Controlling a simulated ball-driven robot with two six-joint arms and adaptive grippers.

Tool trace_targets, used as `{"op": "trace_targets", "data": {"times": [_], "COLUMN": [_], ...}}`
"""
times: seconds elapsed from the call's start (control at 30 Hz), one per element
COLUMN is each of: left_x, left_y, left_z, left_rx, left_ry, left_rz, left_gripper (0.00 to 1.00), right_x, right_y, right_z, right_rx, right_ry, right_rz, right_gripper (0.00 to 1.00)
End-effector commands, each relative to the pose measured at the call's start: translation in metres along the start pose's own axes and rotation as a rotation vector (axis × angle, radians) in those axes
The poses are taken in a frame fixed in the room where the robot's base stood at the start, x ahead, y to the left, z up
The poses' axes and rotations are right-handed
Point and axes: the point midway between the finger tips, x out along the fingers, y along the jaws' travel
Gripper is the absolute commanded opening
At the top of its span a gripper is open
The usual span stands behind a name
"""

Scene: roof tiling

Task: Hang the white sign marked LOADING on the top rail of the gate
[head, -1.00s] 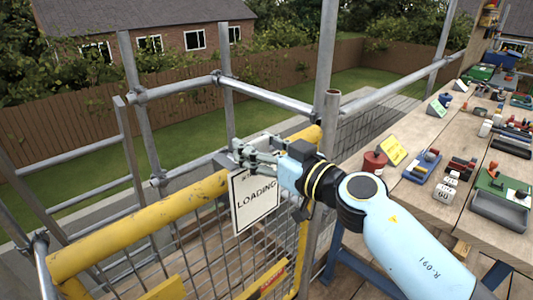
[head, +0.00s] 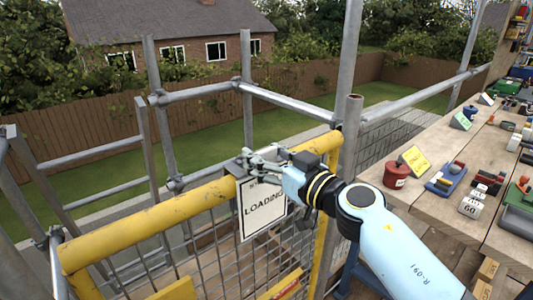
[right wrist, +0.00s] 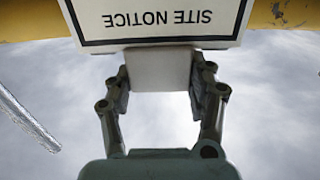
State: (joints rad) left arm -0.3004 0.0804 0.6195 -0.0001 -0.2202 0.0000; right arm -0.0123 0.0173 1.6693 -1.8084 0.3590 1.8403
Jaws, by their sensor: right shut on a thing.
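The white sign marked LOADING (head: 263,212) hangs face-on in front of the yellow gate's top rail (head: 150,222), close to it, and covers part of it. My right gripper (head: 258,163) is at the sign's upper edge, at about rail height. In the right wrist view, my right gripper (right wrist: 158,72) is shut on a pale tab (right wrist: 158,64) at the sign's edge. The sign's SITE NOTICE line (right wrist: 157,19) reads upside down there, and the yellow rail (right wrist: 285,14) shows behind it. I cannot tell whether the sign's back is hooked over the rail. My left gripper is out of view.
Mesh (head: 215,262) fills the gate below the rail. Grey scaffold tubes (head: 290,103) stand behind, and an upright post (head: 345,150) is just right of the gate. A wooden bench (head: 425,225) on the right holds a red pot (head: 397,174), a yellow card (head: 415,160) and several small items.

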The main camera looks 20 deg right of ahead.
Motion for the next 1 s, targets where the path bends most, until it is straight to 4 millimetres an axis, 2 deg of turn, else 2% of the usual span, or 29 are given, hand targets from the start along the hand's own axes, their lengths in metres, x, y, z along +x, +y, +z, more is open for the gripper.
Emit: {"op": "trace_targets", "data": {"times": [0.4,0.43,0.5,0.63,0.9,1.0], "left_x": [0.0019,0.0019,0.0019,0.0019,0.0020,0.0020], "left_y": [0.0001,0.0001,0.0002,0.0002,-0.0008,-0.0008], "left_z": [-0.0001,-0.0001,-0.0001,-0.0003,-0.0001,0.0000], "left_rx": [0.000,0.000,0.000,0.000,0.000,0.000], "left_ry": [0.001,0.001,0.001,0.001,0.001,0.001], "left_rz": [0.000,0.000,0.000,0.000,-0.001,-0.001], "left_gripper": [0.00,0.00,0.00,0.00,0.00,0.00], "right_x": [0.0001,0.0001,0.0001,0.0001,-0.0007,-0.0070], "right_y": [0.0002,0.0001,0.0001,0.0001,0.0001,0.0005], "right_z": [0.0029,0.0029,0.0029,0.0030,0.0037,0.0041], "right_rx": [0.000,0.000,0.000,0.000,0.000,-0.001], "right_ry": [0.001,0.001,0.001,0.001,0.000,-0.001], "right_rz": [0.001,0.001,0.001,0.001,0.000,0.001], "right_gripper": [0.01,0.57,0.66,0.83,0.83,0.83]}}
